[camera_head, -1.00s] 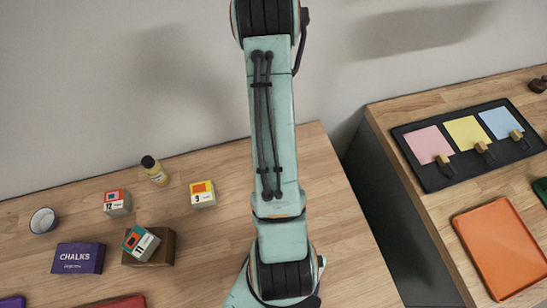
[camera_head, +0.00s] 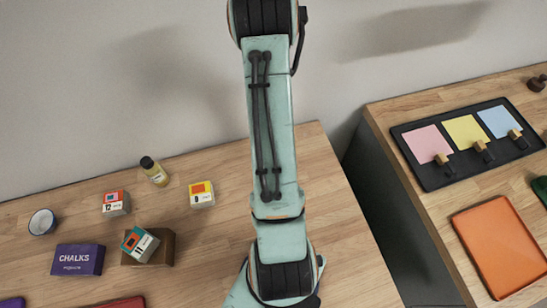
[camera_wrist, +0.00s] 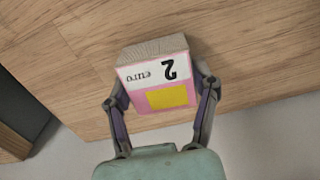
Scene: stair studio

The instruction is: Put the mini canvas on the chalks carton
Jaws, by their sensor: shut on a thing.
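The chalks carton (camera_head: 78,259) is a purple box lettered CHALKS on the left part of the wooden table in the head view. My gripper (camera_wrist: 158,96) is shut on a small pink-and-white block (camera_wrist: 158,78) with a yellow patch, marked 2 euro, in the wrist view. Its two fingers press on opposite sides of the block. I cannot tell for sure whether this block is the mini canvas; no other thing shows a clear canvas. The gripper and held block do not show in the head view, where only my arm is seen.
Blocks marked 12 (camera_head: 116,203) and 9 (camera_head: 202,194) stand behind the carton. A block marked 11 (camera_head: 140,244) rests tilted on a brown box (camera_head: 164,247) just right of it. A cup (camera_head: 42,221) and a bottle (camera_head: 154,172) stand near. Table right of these is clear.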

